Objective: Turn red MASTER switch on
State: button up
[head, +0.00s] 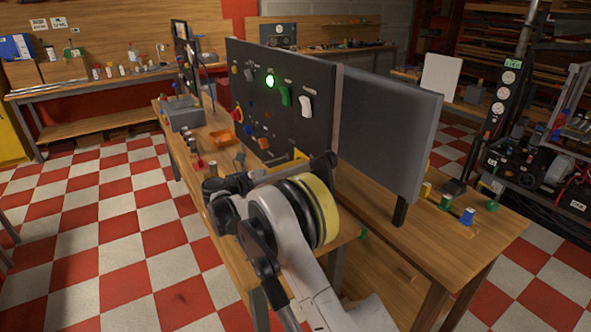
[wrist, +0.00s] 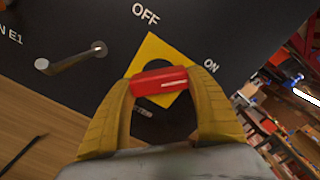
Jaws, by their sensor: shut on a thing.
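The red MASTER switch handle (wrist: 160,80) shows in the wrist view in front of a yellow square plate (wrist: 152,52) on the dark panel. "OFF" is printed above the plate and "ON" to its right. My gripper (wrist: 164,83) has its two yellow fingers shut on the handle, one at each end. The handle lies nearly level across the picture; I cannot tell which label it points to. In the head view my arm hides the switch, and only some yellow shows by the panel's lower edge.
The dark control panel (head: 262,75) stands on a wooden bench, with a lit green lamp (head: 270,82) and a white switch (head: 306,105). A grey board (head: 385,130) stands to its right. A lever (wrist: 70,58) sticks out left of the yellow plate. An orange tray (head: 221,137) lies on the bench.

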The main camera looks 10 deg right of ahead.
jog(key=o, duration=1.2)
jog(key=v, duration=1.2)
